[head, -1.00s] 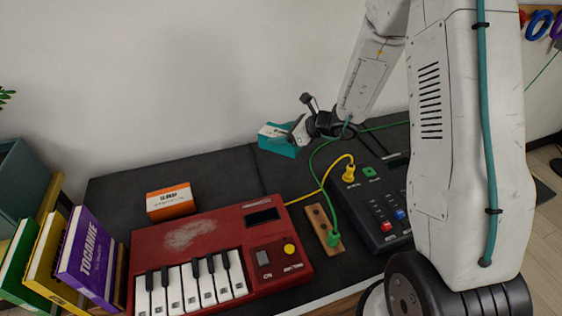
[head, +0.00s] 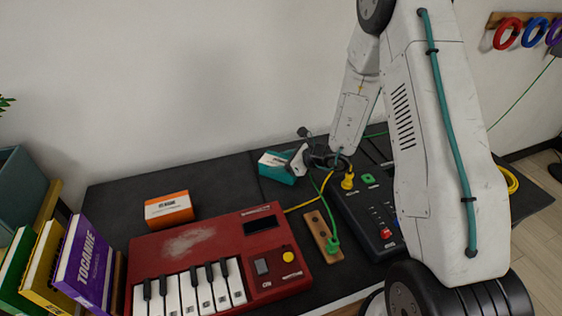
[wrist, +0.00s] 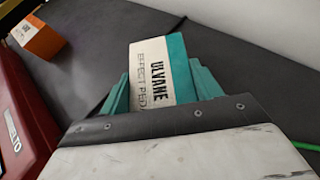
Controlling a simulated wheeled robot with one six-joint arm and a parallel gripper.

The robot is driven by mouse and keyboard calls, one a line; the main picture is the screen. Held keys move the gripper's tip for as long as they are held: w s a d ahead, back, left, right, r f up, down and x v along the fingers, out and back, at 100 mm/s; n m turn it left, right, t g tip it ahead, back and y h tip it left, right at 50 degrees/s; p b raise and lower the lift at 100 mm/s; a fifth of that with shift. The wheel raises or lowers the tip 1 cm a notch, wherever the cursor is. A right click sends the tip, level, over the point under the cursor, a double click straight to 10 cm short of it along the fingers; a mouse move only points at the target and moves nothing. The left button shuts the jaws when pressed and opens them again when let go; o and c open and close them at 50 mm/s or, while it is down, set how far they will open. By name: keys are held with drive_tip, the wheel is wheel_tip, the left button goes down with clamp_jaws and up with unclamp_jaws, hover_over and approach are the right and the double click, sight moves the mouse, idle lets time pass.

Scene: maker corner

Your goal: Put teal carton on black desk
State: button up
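The teal carton (head: 276,169), with a white printed face, is at the end of my arm in the head view. In the wrist view the carton (wrist: 160,68) stands out between the two teal fingers of my gripper (wrist: 160,84), which is closed around it. In the head view my gripper (head: 296,161) reaches the carton from the right. The black desk (head: 215,168) spreads beneath it. I cannot tell whether the carton's underside touches the desk or hangs just above it.
An orange carton (head: 169,208) sits on the desk to the left. A red keyboard (head: 205,250) is in front. A wooden strip (head: 322,232) and a black mixer (head: 372,215) with cables stand to the right. Books (head: 85,260) are far left. Bare desk lies behind the keyboard.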

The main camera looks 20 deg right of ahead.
drive_tip(key=o, duration=0.4)
